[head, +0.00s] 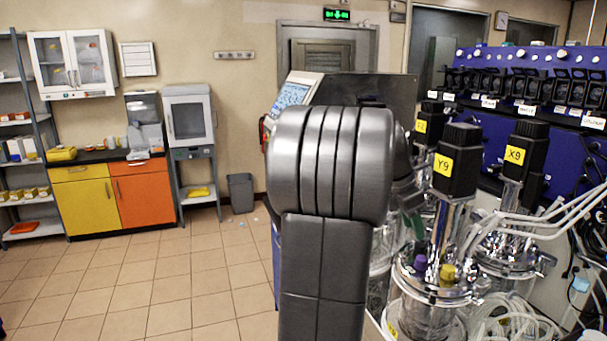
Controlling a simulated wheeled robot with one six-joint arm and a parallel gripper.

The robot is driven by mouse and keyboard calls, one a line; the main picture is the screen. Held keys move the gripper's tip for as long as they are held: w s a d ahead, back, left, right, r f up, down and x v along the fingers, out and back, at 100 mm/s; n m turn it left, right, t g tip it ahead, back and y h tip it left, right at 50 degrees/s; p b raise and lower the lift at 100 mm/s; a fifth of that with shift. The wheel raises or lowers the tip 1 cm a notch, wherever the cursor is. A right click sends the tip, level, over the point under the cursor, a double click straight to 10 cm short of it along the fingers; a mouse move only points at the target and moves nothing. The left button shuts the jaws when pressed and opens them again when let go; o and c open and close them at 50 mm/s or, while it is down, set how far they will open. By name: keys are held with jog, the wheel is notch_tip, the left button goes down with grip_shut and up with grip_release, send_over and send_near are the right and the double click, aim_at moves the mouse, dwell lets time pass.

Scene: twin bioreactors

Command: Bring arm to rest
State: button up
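My own arm fills the middle of the head view, its grey column upright and its rounded joint at the top. The arm's further links and my gripper are hidden behind this joint or out of the frame. Just right of the arm stand the twin bioreactors. One glass vessel (425,305) has a black motor (457,160) labelled Y9 on top. The other vessel (507,255) has a black motor (524,150) labelled X9. I cannot tell whether the arm touches anything behind the joint.
A blue pump panel (480,60) with several black pump heads stands at the right. Pale tubes (545,222) loop around the vessels. A tilted touch screen (292,95) shows behind my arm. The tiled floor (150,290) at left is clear up to the yellow and orange cabinets and a grey bin (241,193).

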jog(key=m+g, duration=0.1)
jog(key=m, duration=0.1)
jog(key=m+g, duration=0.1)
jog(key=m, duration=0.2)
jog(key=w+m, duration=0.1)
jog(key=m, duration=0.1)
jog(key=shift+d+f+g+y, duration=0.15)
jog(key=shift+f+g+y, duration=0.15)
jog(key=shift+g, duration=0.1)
jog(key=shift+m, duration=0.3)
